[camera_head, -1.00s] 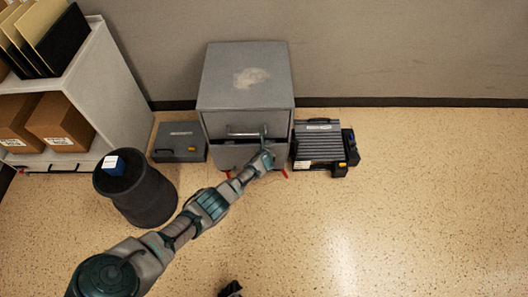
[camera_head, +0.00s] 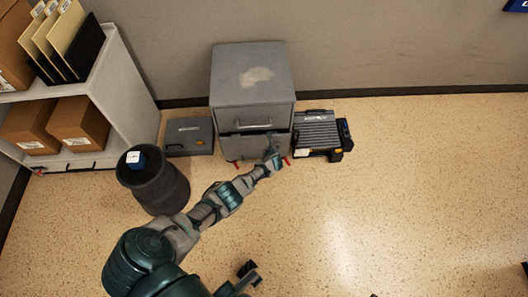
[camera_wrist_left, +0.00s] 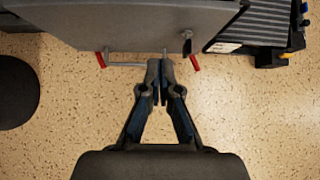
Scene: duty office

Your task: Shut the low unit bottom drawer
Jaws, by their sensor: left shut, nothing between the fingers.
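The low unit is a grey two-drawer cabinet (camera_head: 252,82) against the wall. Its bottom drawer (camera_head: 240,149) stands slightly out, with a dark gap along its top edge. My left gripper (camera_head: 272,150) is at the right part of that drawer's front, and my forearm hides part of the front. In the left wrist view my left gripper (camera_wrist_left: 161,64) is shut and empty, its tips by the drawer's handle bar (camera_wrist_left: 128,65). Whether they touch is unclear. A dark part at the bottom edge of the head view looks like my right gripper (camera_head: 250,275), its jaws unclear.
A grey case (camera_head: 189,137) lies left of the cabinet and a ribbed dark case (camera_head: 318,134) right of it. A dark bin (camera_head: 160,187) with a blue-and-white box (camera_head: 135,159) stands front left. A shelf (camera_head: 125,75) holds cartons and folders.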

